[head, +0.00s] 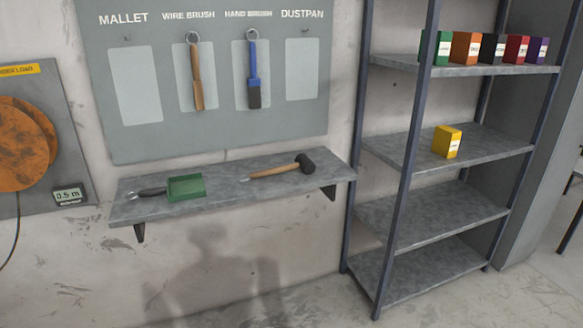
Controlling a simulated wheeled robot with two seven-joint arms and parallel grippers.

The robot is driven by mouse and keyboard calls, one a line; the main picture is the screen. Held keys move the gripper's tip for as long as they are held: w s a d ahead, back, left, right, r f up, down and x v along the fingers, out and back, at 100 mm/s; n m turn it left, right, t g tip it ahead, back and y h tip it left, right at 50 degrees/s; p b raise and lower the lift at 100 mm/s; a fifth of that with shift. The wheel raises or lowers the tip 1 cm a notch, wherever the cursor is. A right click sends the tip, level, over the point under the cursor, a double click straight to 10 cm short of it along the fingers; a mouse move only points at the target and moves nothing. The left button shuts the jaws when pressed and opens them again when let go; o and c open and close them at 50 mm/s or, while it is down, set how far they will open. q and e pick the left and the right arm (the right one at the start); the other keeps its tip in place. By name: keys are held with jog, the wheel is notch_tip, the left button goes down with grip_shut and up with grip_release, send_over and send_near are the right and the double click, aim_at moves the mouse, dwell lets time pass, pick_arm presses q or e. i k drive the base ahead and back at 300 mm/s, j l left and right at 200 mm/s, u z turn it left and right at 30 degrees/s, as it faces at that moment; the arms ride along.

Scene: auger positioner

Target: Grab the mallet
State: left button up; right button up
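The mallet (283,170) lies on the grey wall shelf (220,199), on its right half. It has a light wooden handle pointing left and a black head at the right, near the shelf's right end. A label reading MALLET is on the tool board (150,137) above, over a pale empty outline with a hook. Neither of my grippers is in view. A shadow falls on the wall below the shelf.
A green dustpan (186,187) with a black handle lies left of the mallet. A wire brush (196,80) and hand brush (253,75) hang on the board. A metal rack (440,235) with boxes stands at right. A yellow box (446,142) sits on it.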

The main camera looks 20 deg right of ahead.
aim_at(302, 162)
jog(key=i+l+z, duration=0.25)
jog(key=i+l, duration=0.55)
jog(key=i+l+z, duration=0.3)
jog(key=i+l, duration=0.45)
jog(key=i, duration=0.15)
